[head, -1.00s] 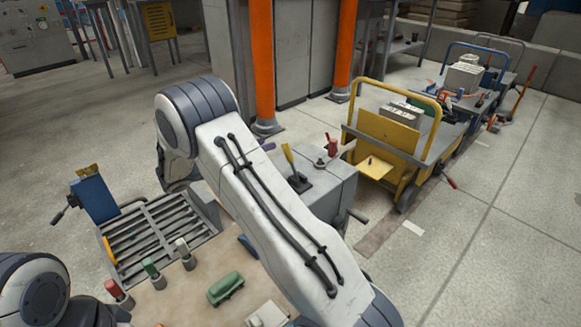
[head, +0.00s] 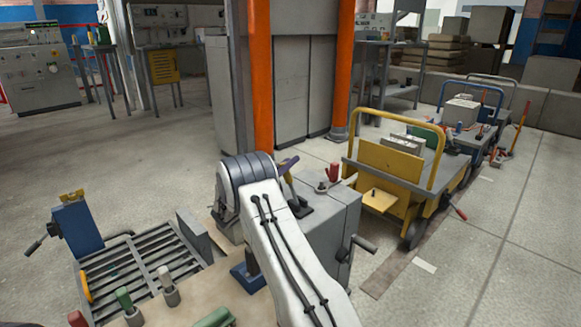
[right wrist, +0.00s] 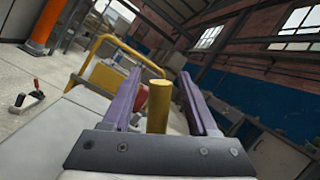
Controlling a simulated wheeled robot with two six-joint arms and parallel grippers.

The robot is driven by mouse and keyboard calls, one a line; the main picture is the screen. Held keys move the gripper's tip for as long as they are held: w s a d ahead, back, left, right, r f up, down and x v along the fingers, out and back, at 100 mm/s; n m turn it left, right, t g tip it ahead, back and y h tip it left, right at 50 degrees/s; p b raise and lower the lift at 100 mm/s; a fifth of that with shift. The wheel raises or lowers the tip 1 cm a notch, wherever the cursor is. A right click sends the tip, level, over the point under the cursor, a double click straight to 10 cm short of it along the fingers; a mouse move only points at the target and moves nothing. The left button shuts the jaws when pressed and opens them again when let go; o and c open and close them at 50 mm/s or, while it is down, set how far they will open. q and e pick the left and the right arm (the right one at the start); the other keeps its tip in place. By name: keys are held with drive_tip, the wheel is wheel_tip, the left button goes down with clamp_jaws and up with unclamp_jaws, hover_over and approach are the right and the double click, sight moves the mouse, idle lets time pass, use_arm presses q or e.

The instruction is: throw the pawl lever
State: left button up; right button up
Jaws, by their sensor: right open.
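A yellow-handled lever (head: 286,180), which I take for the pawl lever, stands up from a dark base on top of a grey box (head: 337,212). My right gripper (head: 289,164) is at this lever, largely hidden behind my own arm in the head view. In the right wrist view the lever's yellow grip (right wrist: 158,108) stands between the two purple fingers (right wrist: 160,76). The fingers are apart, with a visible gap on both sides of the grip. My left gripper is out of view.
A red-knobbed lever (head: 332,173) stands on the same box, and a crank handle (head: 362,243) sticks out of its side. A slatted grey rack (head: 130,270) and green and white knobs are at lower left. A yellow cart (head: 395,165) stands behind right.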

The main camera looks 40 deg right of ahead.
drive_tip(key=shift+x, duration=0.9)
clamp_jaws()
idle(0.8)
